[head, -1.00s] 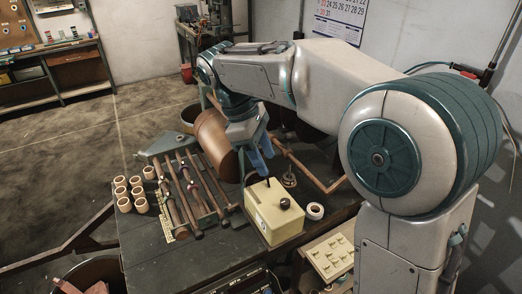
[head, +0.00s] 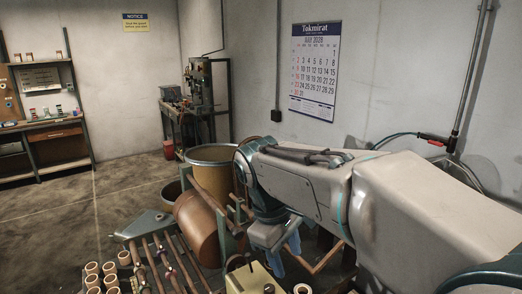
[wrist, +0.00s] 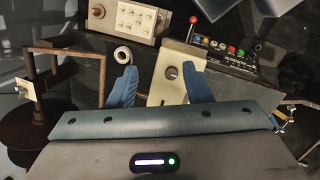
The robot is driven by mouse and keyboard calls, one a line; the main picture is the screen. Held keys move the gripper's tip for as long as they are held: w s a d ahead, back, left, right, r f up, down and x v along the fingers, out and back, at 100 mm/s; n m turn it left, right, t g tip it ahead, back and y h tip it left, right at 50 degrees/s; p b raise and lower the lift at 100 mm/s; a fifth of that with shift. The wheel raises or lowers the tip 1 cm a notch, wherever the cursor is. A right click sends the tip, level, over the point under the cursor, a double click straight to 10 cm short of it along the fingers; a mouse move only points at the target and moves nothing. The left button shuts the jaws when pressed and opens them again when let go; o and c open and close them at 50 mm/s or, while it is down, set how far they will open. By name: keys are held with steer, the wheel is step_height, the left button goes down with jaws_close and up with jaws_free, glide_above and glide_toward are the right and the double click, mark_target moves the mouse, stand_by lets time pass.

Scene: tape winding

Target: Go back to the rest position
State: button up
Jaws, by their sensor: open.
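My gripper (head: 283,257) is open, with its blue fingers pointing down and nothing between them in the head view. It hangs above the cream box with a black knob (head: 254,280), which is cut off by the bottom edge. In the wrist view my gripper (wrist: 158,86) shows two blue fingers spread apart. The cream box (wrist: 175,92) with its dark knob lies beyond and between them. A white tape roll (wrist: 123,56) lies near the left finger, and it also shows in the head view (head: 302,289).
Copper-coloured rods (head: 165,262) and several small tan rolls (head: 96,275) lie on the bench at lower left. The wrist view shows a control panel with coloured buttons (wrist: 222,50) and a cream button box (wrist: 128,18).

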steer(key=s+d+f+m+t+y, duration=0.2)
steer(key=s+d+f+m, duration=0.4)
steer(key=s+d+m, duration=0.4)
steer(key=shift+s+d+f+t+y, duration=0.15)
steer(key=shift+d+f+t+y, duration=0.2)
steer(key=shift+t, duration=0.45)
steer(key=shift+a, duration=0.1)
